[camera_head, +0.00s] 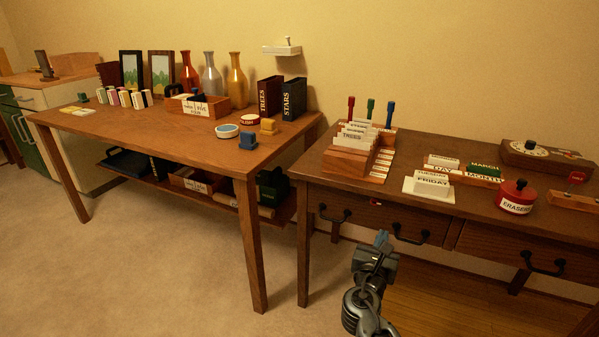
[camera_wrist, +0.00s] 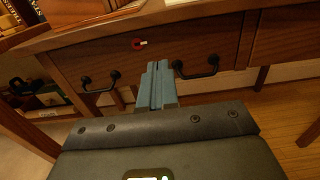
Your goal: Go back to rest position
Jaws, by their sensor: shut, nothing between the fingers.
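My gripper (camera_head: 381,240) is in front of the right desk (camera_head: 317,163), below the level of its top, near the drawer fronts. In the wrist view my gripper (camera_wrist: 157,68) shows its two blue-grey fingers together, with nothing between them. Behind the fingers is a dark wooden drawer front (camera_wrist: 100,55) with two black handles. The fingers appear apart from the drawer; the exact gap is hard to tell.
The left table (camera_head: 150,128) holds bottles, frames, books and small boxes, with a loaded lower shelf. The right desk carries a card file (camera_head: 352,150), word blocks and a red eraser pot (camera_head: 516,197). Carpet (camera_head: 130,260) in front of the left table is clear.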

